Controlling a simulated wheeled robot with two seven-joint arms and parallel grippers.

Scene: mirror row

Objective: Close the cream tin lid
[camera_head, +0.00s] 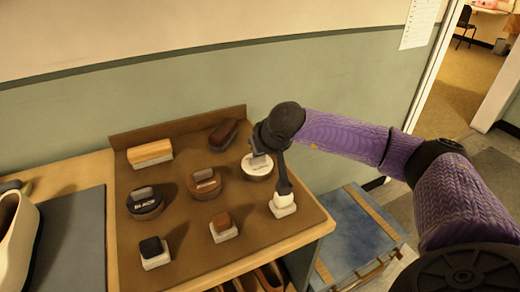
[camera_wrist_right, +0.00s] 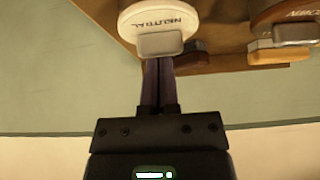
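The cream tin (camera_head: 257,172) is a round tin with a white lid, at the right of the middle row on the brown display board. In the right wrist view the cream tin lid (camera_wrist_right: 150,20) reads "NEUTRAL" and has a grey tab (camera_wrist_right: 160,44) at its edge. My right gripper (camera_head: 262,149) is over the back of this tin. In the wrist view the right gripper's fingers (camera_wrist_right: 158,64) are together, with their tips at the tab; I cannot tell whether they touch it. Whether the lid is fully seated is unclear. My left gripper is out of view.
A black tin (camera_head: 146,208) and a brown tin (camera_head: 205,189) stand left of the cream tin. Two brushes lie behind, including a dark one (camera_head: 223,135). Several small daubers stand in front, including a white one (camera_head: 284,203). The green wall (camera_head: 80,110) is close behind.

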